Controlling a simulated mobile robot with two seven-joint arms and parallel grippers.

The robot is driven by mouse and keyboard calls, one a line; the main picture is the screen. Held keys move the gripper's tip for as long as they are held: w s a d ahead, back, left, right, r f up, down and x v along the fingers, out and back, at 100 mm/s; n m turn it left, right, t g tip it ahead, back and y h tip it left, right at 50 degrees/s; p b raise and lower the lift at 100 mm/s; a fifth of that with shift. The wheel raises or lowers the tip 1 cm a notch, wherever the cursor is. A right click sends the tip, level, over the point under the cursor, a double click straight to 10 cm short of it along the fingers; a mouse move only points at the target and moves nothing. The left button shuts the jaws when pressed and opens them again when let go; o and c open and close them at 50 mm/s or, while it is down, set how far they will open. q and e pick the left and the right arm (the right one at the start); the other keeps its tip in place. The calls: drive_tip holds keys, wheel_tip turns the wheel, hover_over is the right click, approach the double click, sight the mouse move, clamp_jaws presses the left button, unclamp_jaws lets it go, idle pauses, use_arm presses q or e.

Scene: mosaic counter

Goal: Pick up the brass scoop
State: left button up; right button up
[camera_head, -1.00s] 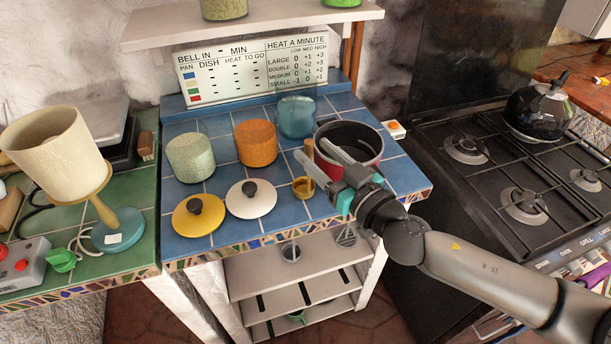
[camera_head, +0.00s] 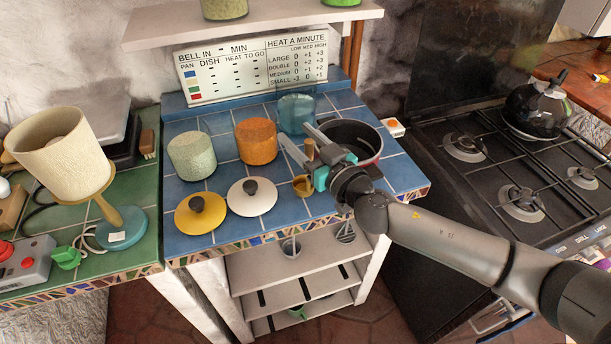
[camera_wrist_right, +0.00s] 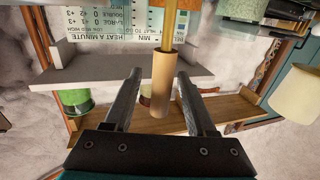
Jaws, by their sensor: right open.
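The brass scoop (camera_head: 303,186) stands on the blue tiled counter (camera_head: 330,103), its bowl down and its wooden handle up, in front of the dark red pan. My right gripper (camera_head: 295,132) is open, with its two fingers on either side of the handle in the head view. In the right wrist view the wooden handle (camera_wrist_right: 161,84) with its brass stem lies between the fingers (camera_wrist_right: 158,75); I cannot tell whether either finger touches it. My left gripper is not in view.
The dark red pan (camera_head: 374,158) is close to the gripper's right. A white lid (camera_head: 262,206) and a yellow lid (camera_head: 183,222) lie to the left. Orange (camera_head: 256,145), pale green (camera_head: 190,160) and blue glass (camera_head: 295,112) canisters stand behind.

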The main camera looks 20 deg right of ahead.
clamp_jaws()
idle(0.3)
drive_tip(key=shift+r, duration=0.1)
idle(0.4)
